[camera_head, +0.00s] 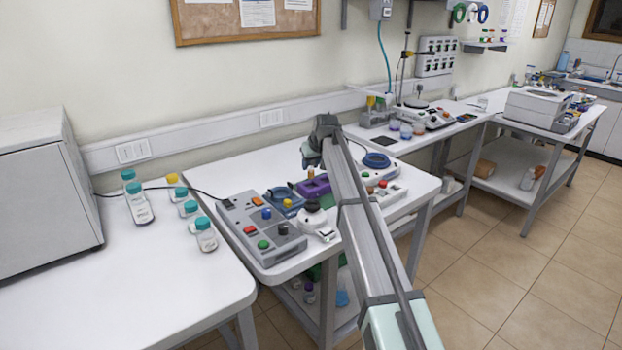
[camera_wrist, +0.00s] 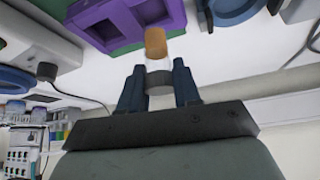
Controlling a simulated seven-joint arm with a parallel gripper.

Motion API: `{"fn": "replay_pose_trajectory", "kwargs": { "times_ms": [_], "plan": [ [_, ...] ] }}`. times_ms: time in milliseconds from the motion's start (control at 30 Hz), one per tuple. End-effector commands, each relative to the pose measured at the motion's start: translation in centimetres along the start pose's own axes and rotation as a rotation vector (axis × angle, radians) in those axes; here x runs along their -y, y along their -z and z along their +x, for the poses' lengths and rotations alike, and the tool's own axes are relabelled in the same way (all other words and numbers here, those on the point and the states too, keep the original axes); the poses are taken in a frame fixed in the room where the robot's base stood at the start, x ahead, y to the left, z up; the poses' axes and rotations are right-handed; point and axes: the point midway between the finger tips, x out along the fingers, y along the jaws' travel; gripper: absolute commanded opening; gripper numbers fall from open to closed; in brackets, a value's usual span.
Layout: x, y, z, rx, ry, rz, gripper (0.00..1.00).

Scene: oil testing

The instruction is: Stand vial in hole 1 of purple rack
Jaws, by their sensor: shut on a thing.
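The vial (camera_wrist: 157,68) shows in the wrist view as a short cylinder with a dark grey end, a pale middle and an orange-brown far end. My gripper (camera_wrist: 158,82) is shut on it, with a dark blue finger on each side. The purple rack (camera_wrist: 177,14) is at the top of the wrist view, and the vial's orange end overlaps its edge there. I cannot tell whether they touch. In the head view my gripper (camera_head: 309,156) is above the purple rack (camera_head: 318,186). A small orange spot there may be the vial's end. Hole numbers are not legible.
A grey control box with coloured buttons (camera_head: 262,229) stands left of the rack. A blue ring-shaped device (camera_head: 283,203) and a white round device (camera_head: 313,219) are close by. Several capped bottles (camera_head: 206,236) stand on the left table.

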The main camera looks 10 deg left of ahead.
Motion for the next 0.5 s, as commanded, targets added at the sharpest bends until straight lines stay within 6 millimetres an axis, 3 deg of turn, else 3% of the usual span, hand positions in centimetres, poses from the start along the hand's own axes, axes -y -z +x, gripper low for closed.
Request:
{"fn": "replay_pose_trajectory", "kwargs": {
  "times_ms": [500],
  "plan": [
    [0.0, -2.8, 4.3, 0.001, 0.000, 0.001, 0.03]
  ]
}}
